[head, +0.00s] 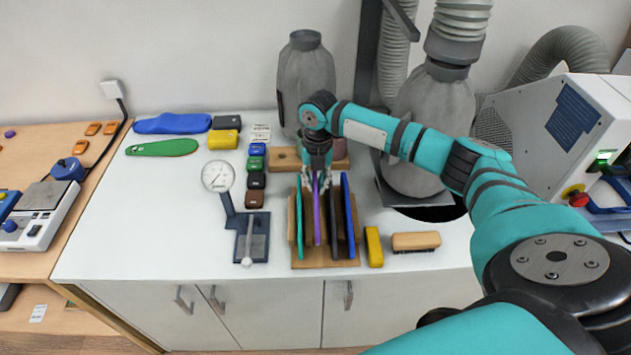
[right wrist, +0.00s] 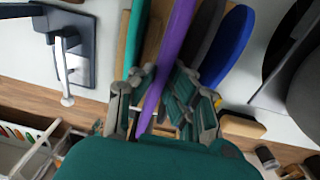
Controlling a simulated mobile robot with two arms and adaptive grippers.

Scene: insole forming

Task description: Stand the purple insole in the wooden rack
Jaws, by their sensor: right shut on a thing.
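The purple insole (head: 316,212) stands upright in the wooden rack (head: 326,262) in the head view, between a green insole (head: 299,220) on its left and dark and blue ones on its right. My right gripper (head: 315,185) is over the rack, with its fingers shut on the top of the purple insole. In the right wrist view the purple insole (right wrist: 172,50) runs between the fingers of the right gripper (right wrist: 160,100). Whether its lower edge sits fully in a slot is hidden. My left gripper is not in view.
A dark insole (head: 334,225) and a blue insole (head: 348,215) stand close on the right in the rack. A dial gauge (head: 217,177) stands to the left. A yellow block (head: 374,247) and a wooden brush (head: 416,241) lie to the right.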

